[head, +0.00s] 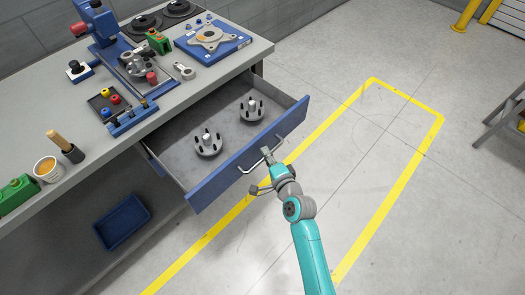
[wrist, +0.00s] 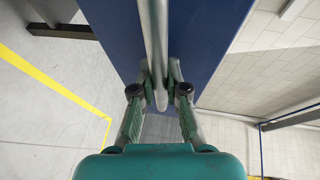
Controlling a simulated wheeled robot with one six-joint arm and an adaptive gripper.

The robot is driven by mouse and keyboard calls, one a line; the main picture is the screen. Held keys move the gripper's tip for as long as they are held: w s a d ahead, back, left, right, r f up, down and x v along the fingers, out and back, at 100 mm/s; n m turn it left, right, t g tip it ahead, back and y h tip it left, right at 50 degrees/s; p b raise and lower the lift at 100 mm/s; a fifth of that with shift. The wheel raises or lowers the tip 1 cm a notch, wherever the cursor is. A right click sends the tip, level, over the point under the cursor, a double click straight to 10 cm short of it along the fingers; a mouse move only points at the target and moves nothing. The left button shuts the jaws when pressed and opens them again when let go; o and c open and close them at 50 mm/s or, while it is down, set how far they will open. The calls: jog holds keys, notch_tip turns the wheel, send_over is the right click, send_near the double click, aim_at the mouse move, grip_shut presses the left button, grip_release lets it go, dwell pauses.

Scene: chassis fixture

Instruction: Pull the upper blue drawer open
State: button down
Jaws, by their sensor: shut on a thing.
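The upper blue drawer (head: 243,160) stands pulled out from under the grey workbench, and its inside shows in the head view. Its blue front also shows in the wrist view (wrist: 200,40). A grey bar handle (head: 258,159) runs along that front. My gripper (head: 267,158) is at the handle, in front of the drawer. In the wrist view my gripper (wrist: 159,92) has its two fingers on either side of the handle bar (wrist: 155,50), shut on it. Two dark round flanged parts with studs, one on the left (head: 207,143) and one on the right (head: 252,108), sit inside the drawer.
The workbench top (head: 75,125) holds a blue press, a blue plate with a metal part (head: 212,40), a small tray, a cup (head: 49,169) and green blocks. A blue bin (head: 122,222) sits below. Yellow floor lines surround clear floor (head: 350,150) at right.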

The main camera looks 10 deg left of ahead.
jog(key=shift+s+d, duration=0.2)
jog(key=shift+d, duration=0.05)
jog(key=c, duration=1.2)
grip_release()
jog(key=v, duration=1.2)
